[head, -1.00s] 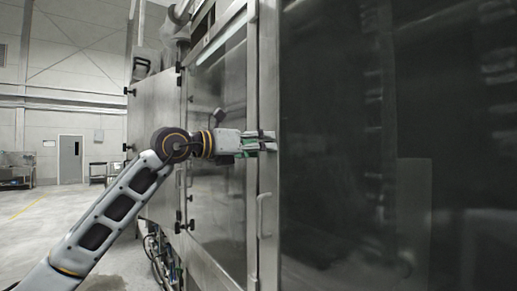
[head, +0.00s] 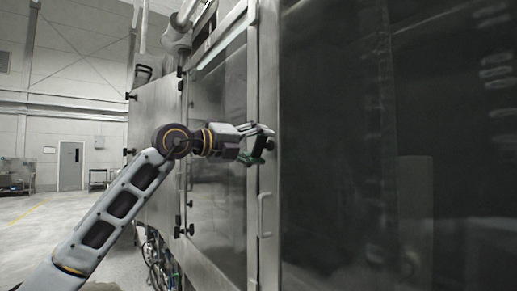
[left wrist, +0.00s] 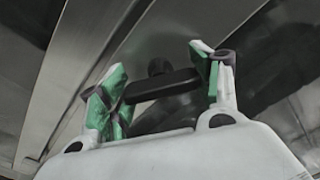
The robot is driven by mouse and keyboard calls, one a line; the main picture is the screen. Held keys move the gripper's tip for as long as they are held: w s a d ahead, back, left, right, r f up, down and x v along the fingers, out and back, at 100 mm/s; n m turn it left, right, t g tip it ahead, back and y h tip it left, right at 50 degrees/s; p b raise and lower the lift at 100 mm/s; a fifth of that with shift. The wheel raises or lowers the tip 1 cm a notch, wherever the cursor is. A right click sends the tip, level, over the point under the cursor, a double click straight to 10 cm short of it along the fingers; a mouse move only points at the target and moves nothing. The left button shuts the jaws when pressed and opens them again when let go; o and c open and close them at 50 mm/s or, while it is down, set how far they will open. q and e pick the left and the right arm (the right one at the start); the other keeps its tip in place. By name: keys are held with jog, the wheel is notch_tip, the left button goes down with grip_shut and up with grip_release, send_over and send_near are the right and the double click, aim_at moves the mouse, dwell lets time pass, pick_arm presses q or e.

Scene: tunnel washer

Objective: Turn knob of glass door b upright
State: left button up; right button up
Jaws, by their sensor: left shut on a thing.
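A dark bar-shaped knob (left wrist: 160,86) with a round hub sits on the metal door frame. In the left wrist view it lies across between the green finger pads, slightly tilted in the picture. My left gripper (left wrist: 158,80) is shut on it, one pad at each end. In the head view my left gripper (head: 262,145) reaches the metal frame strip (head: 268,100) between two glass panes, its fingers rolled at a slant. The knob is mostly hidden by the fingers there. The glass door panel (head: 218,185) stands behind my arm. My right gripper does not show.
A metal pull handle (head: 262,214) is on the frame below my gripper. A large dark glass panel (head: 340,150) fills the right side. Small black latches (head: 183,222) line the left frame. Open floor (head: 60,225) lies at the left, with a grey door (head: 71,166) far back.

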pick_arm(q)
jog(key=n+b, duration=0.1)
jog(key=n, duration=0.2)
jog(key=shift+f+n+b, duration=0.1)
jog(key=shift+n+b, duration=0.2)
jog(key=shift+n, duration=1.1)
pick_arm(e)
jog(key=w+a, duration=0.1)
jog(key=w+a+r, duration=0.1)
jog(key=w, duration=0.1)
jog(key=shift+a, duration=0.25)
pick_arm(q)
jog(key=shift+n, duration=0.3)
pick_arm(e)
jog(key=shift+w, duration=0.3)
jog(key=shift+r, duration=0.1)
pick_arm(q)
jog(key=o, duration=1)
jog(key=shift+w, duration=0.1)
jog(key=shift+c, duration=0.2)
jog(key=shift+o, duration=0.3)
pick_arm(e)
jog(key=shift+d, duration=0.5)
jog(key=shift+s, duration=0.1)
